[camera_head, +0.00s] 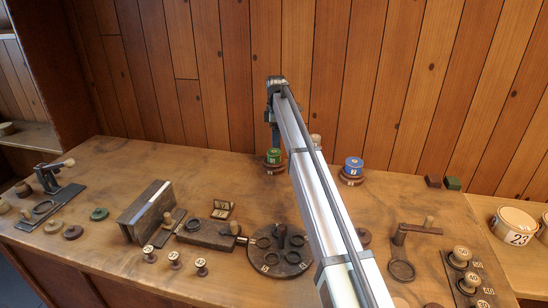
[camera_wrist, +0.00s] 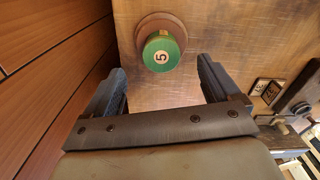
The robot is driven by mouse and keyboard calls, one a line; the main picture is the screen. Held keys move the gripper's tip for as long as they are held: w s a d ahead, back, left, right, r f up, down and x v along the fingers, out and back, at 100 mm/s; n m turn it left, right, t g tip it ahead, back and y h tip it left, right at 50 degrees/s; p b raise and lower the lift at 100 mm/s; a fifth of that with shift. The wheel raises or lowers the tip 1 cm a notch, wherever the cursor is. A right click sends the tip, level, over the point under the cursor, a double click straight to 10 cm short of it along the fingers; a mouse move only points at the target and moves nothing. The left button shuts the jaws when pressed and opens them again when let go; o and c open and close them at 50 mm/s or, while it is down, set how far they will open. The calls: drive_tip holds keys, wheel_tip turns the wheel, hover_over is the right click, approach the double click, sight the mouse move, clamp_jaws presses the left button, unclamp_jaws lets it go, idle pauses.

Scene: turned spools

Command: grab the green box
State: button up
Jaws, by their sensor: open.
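A round green box (camera_wrist: 162,52) marked 5 sits on a wider reddish-brown round base. In the head view the green box (camera_head: 273,155) is near the back of the table, by the wooden wall. My gripper (camera_wrist: 160,78) is open and empty. In the wrist view its two dark fingers are either side of the box's line, with the box just beyond the fingertips. In the head view my gripper (camera_head: 274,128) hangs above the box and partly overlaps it. I cannot tell the exact gap. A small green block (camera_head: 453,183) lies at the far right.
A blue round box (camera_head: 353,166) on a similar base stands to the right. A dark red block (camera_head: 433,181) lies beside the green block. Spools, rings and wooden fixtures crowd the front. The wooden wall (camera_head: 235,75) is close behind.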

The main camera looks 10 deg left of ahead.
sight(275, 151)
drive_tip(key=shift+a+f, duration=0.15)
drive_tip(key=shift+f, duration=1.75)
drive_tip(key=shift+a+f, duration=0.1)
drive_tip(key=shift+f, duration=1.8)
drive_tip(key=shift+c, duration=0.2)
drive_tip(key=c, duration=1.1)
